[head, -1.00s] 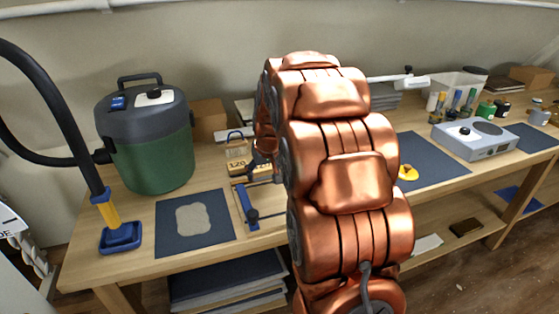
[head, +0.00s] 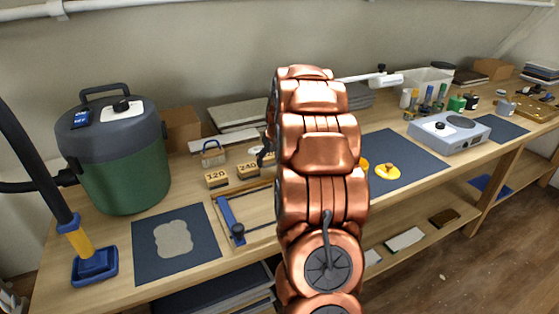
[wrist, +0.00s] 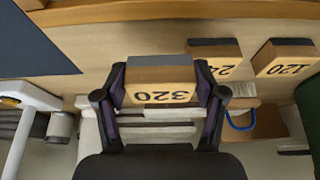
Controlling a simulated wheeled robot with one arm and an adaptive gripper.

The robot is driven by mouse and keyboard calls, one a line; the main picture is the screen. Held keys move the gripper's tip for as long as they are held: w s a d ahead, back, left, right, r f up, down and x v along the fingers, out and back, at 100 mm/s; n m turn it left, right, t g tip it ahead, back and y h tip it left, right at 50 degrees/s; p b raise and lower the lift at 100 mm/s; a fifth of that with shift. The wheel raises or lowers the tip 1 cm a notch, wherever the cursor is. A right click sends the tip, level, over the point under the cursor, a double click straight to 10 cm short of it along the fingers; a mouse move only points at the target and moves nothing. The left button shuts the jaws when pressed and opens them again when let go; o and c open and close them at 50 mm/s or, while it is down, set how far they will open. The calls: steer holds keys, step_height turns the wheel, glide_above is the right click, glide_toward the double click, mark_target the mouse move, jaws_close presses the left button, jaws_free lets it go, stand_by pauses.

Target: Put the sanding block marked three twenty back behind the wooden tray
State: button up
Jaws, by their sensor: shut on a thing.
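The sanding block marked 320 (wrist: 160,94) is between the two fingers of my gripper (wrist: 162,86) in the wrist view, its number facing the camera. My gripper is shut on it. The wooden tray (wrist: 190,12) shows as a wooden edge along the top of the wrist view, apart from the block. In the head view the tray (head: 262,187) is partly covered by my copper arm, which also hides the held block. I cannot tell whether the block touches the table.
Blocks marked 240 (head: 247,170) and 120 (head: 216,178) stand in a row behind the tray, close beside my gripper. A padlock-like item (head: 212,155) is behind them. A green vacuum (head: 120,160) stands left. A dark mat (head: 405,150) lies right.

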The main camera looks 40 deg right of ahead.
steer(key=d, duration=0.3)
steer(key=w+d+p, duration=0.1)
steer(key=d, duration=0.1)
steer(key=shift+f, duration=0.3)
steer(key=shift+f+p, duration=0.45)
steer(key=shift+f, duration=1.3)
steer(key=shift+f, duration=0.1)
steer(key=o, duration=1.1)
